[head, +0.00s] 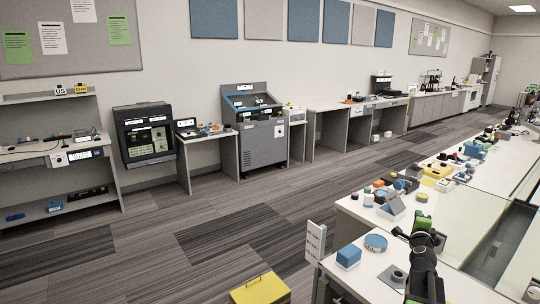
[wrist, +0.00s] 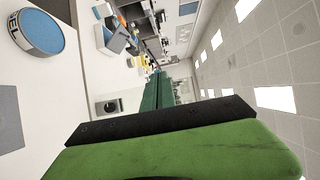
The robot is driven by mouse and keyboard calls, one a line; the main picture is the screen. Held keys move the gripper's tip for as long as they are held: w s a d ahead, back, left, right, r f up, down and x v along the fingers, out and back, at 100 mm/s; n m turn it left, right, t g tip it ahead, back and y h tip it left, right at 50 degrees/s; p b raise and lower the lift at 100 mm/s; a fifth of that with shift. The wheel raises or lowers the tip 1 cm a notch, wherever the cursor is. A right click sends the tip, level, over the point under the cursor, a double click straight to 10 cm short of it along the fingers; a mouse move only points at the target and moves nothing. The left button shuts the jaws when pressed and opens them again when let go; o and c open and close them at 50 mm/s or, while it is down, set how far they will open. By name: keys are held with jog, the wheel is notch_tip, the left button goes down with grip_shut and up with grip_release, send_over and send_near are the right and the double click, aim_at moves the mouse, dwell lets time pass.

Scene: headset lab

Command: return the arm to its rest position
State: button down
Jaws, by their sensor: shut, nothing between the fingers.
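My arm, black with green parts, stands over the near right worktop (head: 455,284) in the head view. My gripper (head: 423,224) is at its upper end, raised above the worktop, with green on it. In the wrist view, which is turned sideways, the green and black gripper (wrist: 160,94) fills the lower middle. Its fingers are shut with nothing between them. The gripper is apart from the things on the worktop. The fingertips are small and hard to make out in the head view.
Near my arm are a blue box (head: 348,257), a round blue-topped container (head: 376,242) and a dark piece on a grey pad (head: 397,275). Several small objects crowd the counter beyond. A yellow box (head: 260,290) is at the bottom. The carpet aisle (head: 215,235) has free room.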

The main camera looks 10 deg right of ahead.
jog(key=w+a+f+n+y+b, duration=0.1)
jog(key=w+a+f+n+y, duration=0.25)
jog(key=a, duration=0.55)
jog(key=w+a+f+n+y+b, duration=0.15)
jog(key=a+f+n+y, duration=0.3)
jog(key=a, duration=0.45)
jog(key=s+a+f+n+g+y+b, duration=0.1)
jog(key=a+f+n+g+y, duration=0.2)
jog(key=a+f, duration=0.45)
jog(key=s+a+f+n+g+y+b, duration=0.15)
jog(key=a+f+n, duration=0.35)
jog(key=a, duration=0.5)
jog(key=s+a+f+n+g+h+b, duration=0.1)
jog(key=s+a+f+n+g+b, duration=0.1)
jog(key=s+a+f+n+g, duration=0.5)
jog(key=s+a+f+n+g+h+b, duration=0.2)
jog(key=s+a+f+g, duration=0.25)
jog(key=s, duration=0.65)
notch_tip(320, 180, up, 19)
jog(key=t+p, duration=0.1)
jog(key=p, duration=1.8)
jog(key=shift+s+a+f, duration=0.15)
jog(key=shift+s+f, duration=0.05)
